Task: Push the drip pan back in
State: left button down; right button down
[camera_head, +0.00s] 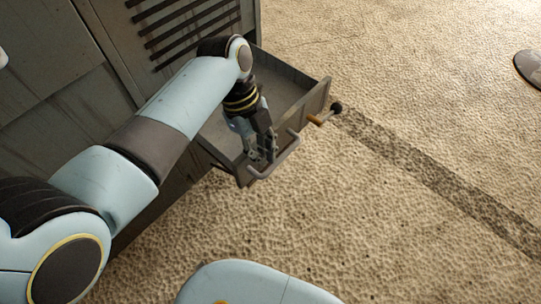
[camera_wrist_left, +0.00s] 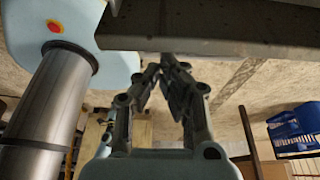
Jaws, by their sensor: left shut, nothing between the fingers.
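The drip pan (camera_head: 300,116) is a grey, shallow drawer standing out from the low part of the dark cabinet, its inside empty where it shows. A bent bar handle (camera_head: 282,163) is on its front face. My left gripper (camera_head: 264,157) points down at the pan's front, close by the handle, and is shut with nothing held. I cannot tell whether it touches the handle or the front. My arm hides part of the pan. In the left wrist view, the shut fingers (camera_wrist_left: 173,70) are just below a grey panel (camera_wrist_left: 240,30), probably the pan. My right gripper is out of view.
The cabinet (camera_head: 120,55) with dark vent slots stands at upper left. The rough tan floor (camera_head: 400,220) is open to the right. A blue crate (camera_wrist_left: 298,122) shows in the wrist view.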

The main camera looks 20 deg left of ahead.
pick_arm(q)
jog(key=shift+a, duration=0.2)
jog(key=w+a, duration=0.1)
jog(key=a, duration=0.3)
jog(key=w+a, duration=0.2)
jog(key=a, duration=0.2)
jog(key=w+a, duration=0.1)
jog(key=a, duration=0.3)
jog(key=shift+w+a, duration=0.45)
jog(key=shift+a, duration=0.2)
